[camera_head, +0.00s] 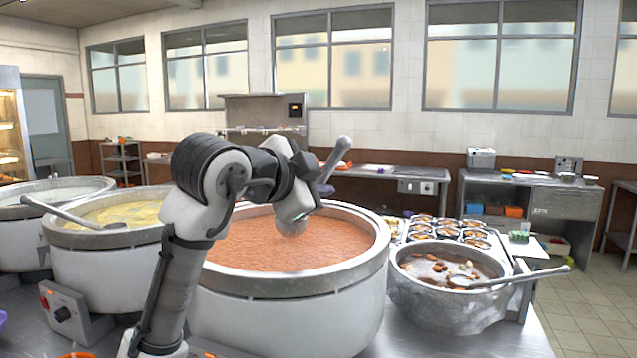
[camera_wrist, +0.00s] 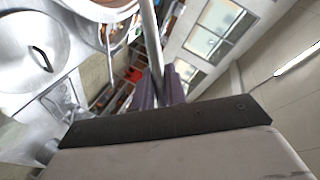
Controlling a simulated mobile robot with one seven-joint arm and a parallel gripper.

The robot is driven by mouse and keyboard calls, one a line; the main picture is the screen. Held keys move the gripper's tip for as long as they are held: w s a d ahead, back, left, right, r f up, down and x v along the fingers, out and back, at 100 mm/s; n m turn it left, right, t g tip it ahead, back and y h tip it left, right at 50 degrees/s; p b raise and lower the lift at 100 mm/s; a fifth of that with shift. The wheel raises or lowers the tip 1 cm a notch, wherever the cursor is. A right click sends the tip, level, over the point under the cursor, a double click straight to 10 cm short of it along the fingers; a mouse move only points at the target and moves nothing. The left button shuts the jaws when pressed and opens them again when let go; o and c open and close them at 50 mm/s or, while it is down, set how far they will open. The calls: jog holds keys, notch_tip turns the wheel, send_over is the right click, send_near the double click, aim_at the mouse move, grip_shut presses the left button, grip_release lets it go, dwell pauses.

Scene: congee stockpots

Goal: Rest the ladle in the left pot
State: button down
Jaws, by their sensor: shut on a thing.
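My gripper (camera_head: 326,188) is raised over the orange-red pot (camera_head: 290,285), shut on the grey handle of a ladle (camera_head: 338,158). The handle slants up and right from the fingers. In the wrist view the ladle handle (camera_wrist: 151,40) runs between the fingers of my gripper (camera_wrist: 158,88). A pale rounded shape shows below the wrist over the red congee; I cannot tell if it is the ladle's bowl. Left of it stand a pot of yellow congee (camera_head: 100,265) and, farther left, a pot of white congee (camera_head: 15,245). My arm hides part of the yellow pot.
Another ladle (camera_head: 70,213) lies across the rims of the left pots. A smaller pot (camera_head: 440,310) with dark broth and its own ladle (camera_head: 515,278) stands at right. Filled bowls (camera_head: 435,227) sit behind it. A control box (camera_head: 65,312) fronts the yellow pot.

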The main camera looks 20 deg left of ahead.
notch_tip(320, 180, down, 9)
jog(key=b, duration=0.6)
jog(key=shift+f+b, duration=0.2)
jog(key=shift+b, duration=0.15)
jog(key=shift+s, duration=0.15)
jog(key=shift+a+f, duration=0.1)
jog(key=shift+f, duration=0.15)
dwell(0.6)
jog(key=c, duration=1.3)
grip_release()
jog(key=shift+c, duration=0.2)
jog(key=b+v, duration=0.2)
jog(key=v, duration=1.2)
